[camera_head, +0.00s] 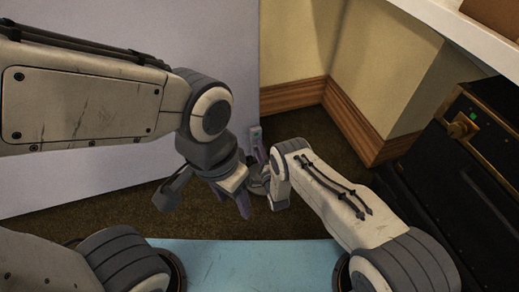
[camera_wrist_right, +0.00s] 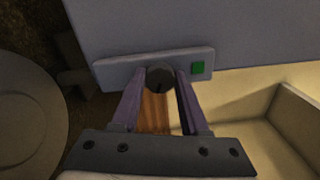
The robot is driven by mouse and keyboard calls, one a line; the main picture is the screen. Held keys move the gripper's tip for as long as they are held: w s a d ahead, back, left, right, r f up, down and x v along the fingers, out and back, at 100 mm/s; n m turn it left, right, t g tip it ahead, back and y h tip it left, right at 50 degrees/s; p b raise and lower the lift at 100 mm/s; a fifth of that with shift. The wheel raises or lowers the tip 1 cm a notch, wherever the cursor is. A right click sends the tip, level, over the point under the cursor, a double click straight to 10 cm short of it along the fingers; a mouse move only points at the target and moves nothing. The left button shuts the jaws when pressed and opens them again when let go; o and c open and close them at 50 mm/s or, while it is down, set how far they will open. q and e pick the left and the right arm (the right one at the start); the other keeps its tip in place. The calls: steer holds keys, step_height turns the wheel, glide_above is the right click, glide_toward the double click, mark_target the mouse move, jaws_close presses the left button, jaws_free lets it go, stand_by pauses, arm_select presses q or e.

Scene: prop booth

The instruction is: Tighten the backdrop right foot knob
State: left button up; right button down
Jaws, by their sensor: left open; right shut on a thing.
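The backdrop is a large pale grey-lavender panel (camera_head: 90,205) in the head view; its lower part also shows in the right wrist view (camera_wrist_right: 240,30). Its right foot is a grey bar (camera_wrist_right: 112,72) with a green square (camera_wrist_right: 198,68) near one end. The dark round knob (camera_wrist_right: 160,76) sits on this bar. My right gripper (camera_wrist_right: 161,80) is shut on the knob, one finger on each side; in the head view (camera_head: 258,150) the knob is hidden. My left gripper (camera_head: 234,203) is open, below and left of the right one, with nothing seen between its fingers.
A black case (camera_head: 465,165) with a brass-coloured latch stands at the right, below a white shelf (camera_head: 450,25). Cream walls with a wooden skirting board (camera_head: 350,125) lie behind. Dark carpet (camera_head: 310,215) is clear around the grippers.

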steer(key=shift+d, duration=0.1)
steer(key=shift+c, duration=2.1)
jaws_free()
steer(key=p+v, duration=0.4)
steer(key=v, duration=0.6)
steer(key=shift+s+p, duration=0.25)
steer(key=shift+p, duration=0.15)
steer(key=shift+d, duration=0.15)
